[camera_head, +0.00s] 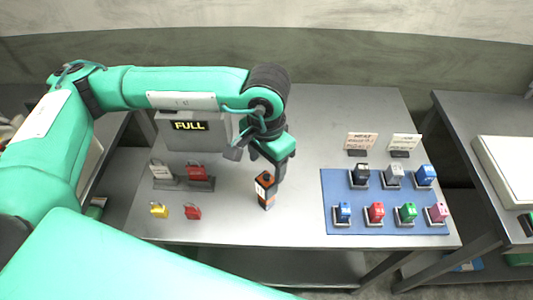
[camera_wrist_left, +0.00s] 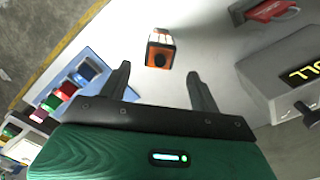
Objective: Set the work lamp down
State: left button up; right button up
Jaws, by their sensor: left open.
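The work lamp (camera_head: 265,190), a small orange and black block with a white label, stands upright on the grey table (camera_head: 230,225) near its middle. It also shows in the left wrist view (camera_wrist_left: 160,48), beyond the fingertips, with a dark round spot on its near face. My left gripper (camera_head: 277,172) is just behind and above the lamp in the head view. In the left wrist view the gripper (camera_wrist_left: 158,75) has its two fingers spread wide with nothing between them. A gap shows between fingers and lamp. My right gripper is not in view.
Grey and red padlock-like pieces (camera_head: 198,173) and yellow and red ones (camera_head: 160,211) are at left. A blue mat (camera_head: 335,215) with several coloured blocks and two signs (camera_head: 361,141) are at right. The table's front middle is clear.

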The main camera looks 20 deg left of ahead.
pick_arm(q)
notch_tip(320, 180, up, 5)
jog(key=shift+f+b, duration=0.1)
jog(key=shift+b, duration=0.4)
